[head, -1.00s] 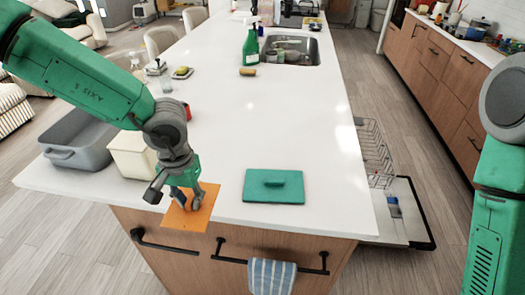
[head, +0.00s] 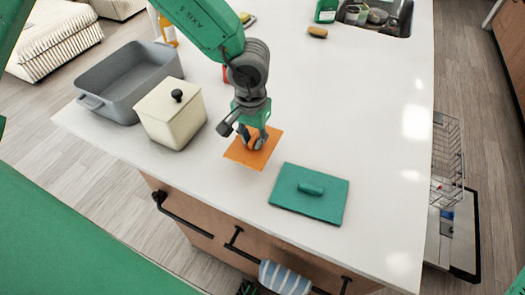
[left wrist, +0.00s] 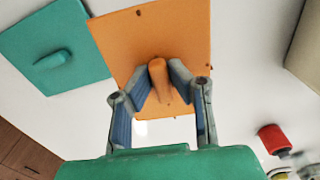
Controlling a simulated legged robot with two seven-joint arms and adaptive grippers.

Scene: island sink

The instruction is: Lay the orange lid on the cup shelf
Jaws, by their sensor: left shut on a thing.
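The orange lid (head: 264,157) is a flat square with a raised bar handle. My left gripper (head: 252,145) is shut on that handle from above. In the left wrist view, the fingers (left wrist: 158,88) close on both sides of the handle, and the lid (left wrist: 190,35) spreads out beyond them. The lid shows over the near part of the white counter; whether it touches the counter, I cannot tell. I cannot make out a cup shelf for certain. My right gripper is not in view.
A teal lid (head: 290,205) lies right of the orange lid. A cream lidded pot (head: 165,125) and a grey roasting pan (head: 120,95) stand left. A wire rack (head: 447,160) is out beyond the counter's right edge. The counter's middle (head: 350,110) is clear.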

